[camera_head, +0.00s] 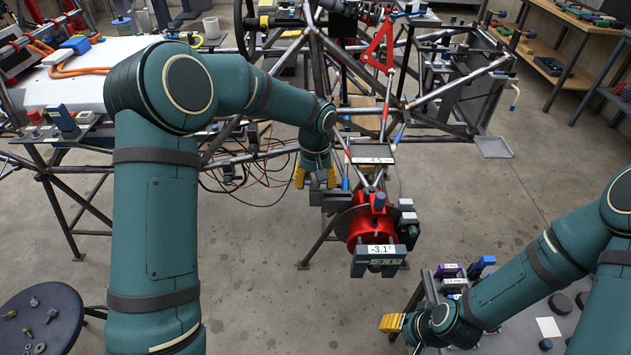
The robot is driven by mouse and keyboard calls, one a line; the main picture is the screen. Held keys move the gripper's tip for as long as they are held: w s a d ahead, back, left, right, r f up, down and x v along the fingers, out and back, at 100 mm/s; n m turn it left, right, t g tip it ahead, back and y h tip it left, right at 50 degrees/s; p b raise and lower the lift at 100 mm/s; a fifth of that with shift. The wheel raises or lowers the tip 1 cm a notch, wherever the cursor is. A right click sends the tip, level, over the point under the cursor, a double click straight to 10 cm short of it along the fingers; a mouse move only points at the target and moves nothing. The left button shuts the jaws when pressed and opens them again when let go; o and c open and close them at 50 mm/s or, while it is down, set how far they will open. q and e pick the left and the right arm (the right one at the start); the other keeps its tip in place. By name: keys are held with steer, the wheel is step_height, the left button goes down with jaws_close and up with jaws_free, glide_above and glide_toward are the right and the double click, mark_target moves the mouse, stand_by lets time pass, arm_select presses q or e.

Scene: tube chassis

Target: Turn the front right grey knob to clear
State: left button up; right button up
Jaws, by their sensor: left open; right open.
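I cannot pick out with certainty which part is the front right grey knob. A red round hub (352,228) stands at the near end of the tube chassis (440,95). A digital gauge (380,249) reading -3.1° sits at its front. My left gripper (317,178) is open and points down just behind and left of the hub. A dark grey part (330,198) shows right below its yellow fingers; I cannot tell if they touch it. My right gripper (392,323) is open at the lower right, in front of the hub and apart from it.
A second display (372,159) lies behind the hub. A grey table (510,334) with small parts is under my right arm. A dark round stool (38,325) is at the lower left. Thin cables (262,185) hang left of my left gripper.

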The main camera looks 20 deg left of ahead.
arm_select(q)
steer(key=shift+o, duration=0.3)
jaws_close()
